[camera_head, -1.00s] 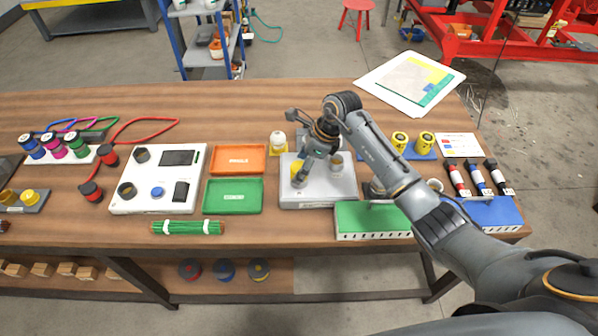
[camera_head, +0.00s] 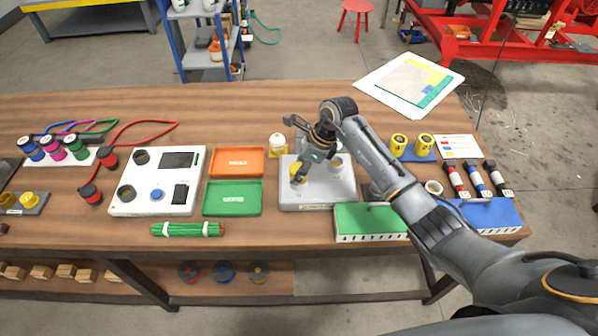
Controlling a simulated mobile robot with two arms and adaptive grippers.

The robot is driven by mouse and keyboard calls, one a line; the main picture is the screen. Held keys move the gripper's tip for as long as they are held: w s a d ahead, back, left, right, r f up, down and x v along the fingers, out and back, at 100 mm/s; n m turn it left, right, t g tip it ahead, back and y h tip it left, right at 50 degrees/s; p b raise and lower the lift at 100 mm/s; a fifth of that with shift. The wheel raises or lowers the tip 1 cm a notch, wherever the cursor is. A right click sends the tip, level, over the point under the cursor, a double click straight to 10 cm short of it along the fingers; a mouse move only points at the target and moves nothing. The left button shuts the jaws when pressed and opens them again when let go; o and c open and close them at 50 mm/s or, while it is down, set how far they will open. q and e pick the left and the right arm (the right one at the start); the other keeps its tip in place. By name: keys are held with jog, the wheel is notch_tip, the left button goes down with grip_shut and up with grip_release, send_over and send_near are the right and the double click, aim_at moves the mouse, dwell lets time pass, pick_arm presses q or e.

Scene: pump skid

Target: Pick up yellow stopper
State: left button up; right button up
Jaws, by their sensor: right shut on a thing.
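A small yellow stopper (camera_head: 295,169) is at the left part of the light grey block (camera_head: 318,196) in the middle of the table. My right gripper (camera_head: 299,178) comes down over the block from the right and is shut on the stopper. Its dark fingers cover part of the stopper, so I cannot tell whether the stopper is clear of the block. My left gripper is not in view.
A white bottle (camera_head: 278,146) stands behind the block. An orange tray (camera_head: 237,162) and a green tray (camera_head: 233,198) lie to its left. A green box (camera_head: 372,223) is close in front at the right. Bare wood lies behind the trays.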

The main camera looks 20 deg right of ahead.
aim_at(296, 168)
jog(key=shift+w+r, duration=0.1)
jog(key=shift+r, duration=0.25)
notch_tip(296, 168, up, 2)
jog(key=shift+r+b, duration=0.15)
jog(key=shift+b, duration=0.8)
jog(key=s+a+r+b, duration=0.4)
jog(key=s+r, duration=0.6)
jog(key=s, duration=0.3)
jog(key=shift+a, duration=0.65)
jog(key=shift+f, duration=0.1)
